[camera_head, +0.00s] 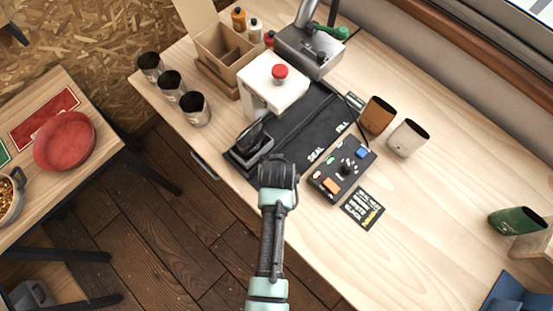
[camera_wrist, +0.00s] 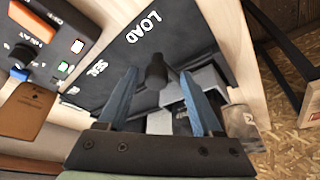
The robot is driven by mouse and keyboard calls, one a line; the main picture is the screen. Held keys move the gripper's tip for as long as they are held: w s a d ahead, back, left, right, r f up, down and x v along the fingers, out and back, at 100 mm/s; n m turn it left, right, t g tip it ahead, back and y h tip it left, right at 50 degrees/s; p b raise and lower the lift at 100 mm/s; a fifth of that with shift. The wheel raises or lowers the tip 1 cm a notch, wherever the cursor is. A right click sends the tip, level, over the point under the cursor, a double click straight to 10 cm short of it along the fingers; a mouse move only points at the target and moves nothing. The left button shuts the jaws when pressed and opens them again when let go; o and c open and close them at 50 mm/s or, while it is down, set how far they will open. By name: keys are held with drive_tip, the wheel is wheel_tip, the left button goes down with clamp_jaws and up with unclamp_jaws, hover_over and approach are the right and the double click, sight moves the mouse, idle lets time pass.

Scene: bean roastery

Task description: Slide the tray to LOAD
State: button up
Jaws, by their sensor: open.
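The small dark tray (camera_head: 250,148) sits at the lower-left end of the black track plate (camera_head: 300,127), with a black item standing in it. My gripper (camera_head: 276,170) is just to its lower right in the head view and hides part of the plate there. In the wrist view my gripper (camera_wrist: 158,74) is open, its two blue fingers either side of a dark upright knob (camera_wrist: 156,66). I cannot tell whether they touch it. The LOAD label (camera_wrist: 145,26) shows close by in the wrist view. The SEAL label (camera_head: 316,154) is further along the plate.
A white press with a red button (camera_head: 272,90) stands over the plate. A control box (camera_head: 342,174) and a dark card (camera_head: 363,208) lie right of my gripper. Brown (camera_head: 376,117) and white (camera_head: 405,140) pouches stand beyond. Several dark cups line the left edge.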

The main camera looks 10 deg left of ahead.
drive_tip(key=shift+r, duration=0.1)
drive_tip(key=b+v, duration=0.1)
drive_tip(key=v, duration=1.1)
drive_tip(key=shift+s+r, duration=0.2)
drive_tip(key=shift+r, duration=0.15)
drive_tip(key=shift+d, duration=0.1)
